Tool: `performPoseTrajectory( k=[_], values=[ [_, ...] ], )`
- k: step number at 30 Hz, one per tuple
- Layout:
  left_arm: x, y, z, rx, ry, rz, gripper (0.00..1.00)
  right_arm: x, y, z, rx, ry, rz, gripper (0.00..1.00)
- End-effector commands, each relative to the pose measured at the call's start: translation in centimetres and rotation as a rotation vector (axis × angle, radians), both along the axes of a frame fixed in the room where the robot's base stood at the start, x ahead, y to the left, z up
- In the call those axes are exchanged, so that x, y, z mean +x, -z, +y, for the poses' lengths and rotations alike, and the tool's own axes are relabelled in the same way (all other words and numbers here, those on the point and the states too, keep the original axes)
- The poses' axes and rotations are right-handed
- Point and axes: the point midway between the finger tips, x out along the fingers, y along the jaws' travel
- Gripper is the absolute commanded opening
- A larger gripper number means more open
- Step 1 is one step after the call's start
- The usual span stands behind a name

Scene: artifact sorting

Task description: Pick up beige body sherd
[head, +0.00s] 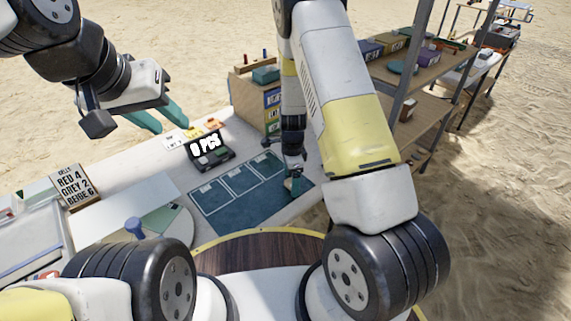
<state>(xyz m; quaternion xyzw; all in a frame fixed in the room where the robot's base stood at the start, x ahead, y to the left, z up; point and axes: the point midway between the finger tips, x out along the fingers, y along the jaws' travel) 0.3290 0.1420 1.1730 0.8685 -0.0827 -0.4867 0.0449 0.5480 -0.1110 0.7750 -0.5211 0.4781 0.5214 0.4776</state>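I cannot make out a beige body sherd for certain anywhere in the head view. My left gripper (158,118) hangs at the upper left, above and behind the white table. Its two teal fingers are apart with nothing between them. My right gripper (294,186) points down at the right part of the teal mat (218,222), low over it or touching it. Its fingertips are small and partly hidden, so I cannot tell whether they hold anything. The mat has several outlined fields, which look empty.
A box with coloured drawers (272,105) stands behind my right arm. A shelf rack (425,85) is at the right.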

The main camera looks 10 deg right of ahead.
Motion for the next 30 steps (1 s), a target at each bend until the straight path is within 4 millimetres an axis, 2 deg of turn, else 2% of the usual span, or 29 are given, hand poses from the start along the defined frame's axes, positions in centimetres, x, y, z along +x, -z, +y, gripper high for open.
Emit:
performPoseTrajectory(
  k=[5, 6, 15, 24, 30],
  values=[
    [0.0, 0.0, 0.0, 0.000, 0.000, 0.000, 0.36, 0.0, 0.0, 0.0, 0.000, -0.001, -0.001, 0.85],
    [0.0, 0.0, 0.0, 0.000, 0.000, 0.000, 0.36, 0.0, 0.0, 0.0, 0.000, -0.001, -0.001, 0.81],
    [0.0, 0.0, 0.0, 0.000, 0.000, 0.000, 0.36, 0.0, 0.0, 0.0, 0.000, -0.001, -0.001, 0.22],
    [0.0, 0.0, 0.0, 0.000, 0.000, 0.000, 0.36, 0.0, -0.2, 0.0, 0.000, -0.002, -0.002, 0.20],
    [0.0, 0.0, 0.0, 0.000, 0.000, 0.000, 0.36, 0.1, -1.7, 0.1, 0.000, -0.003, -0.003, 0.20]
  ],
)
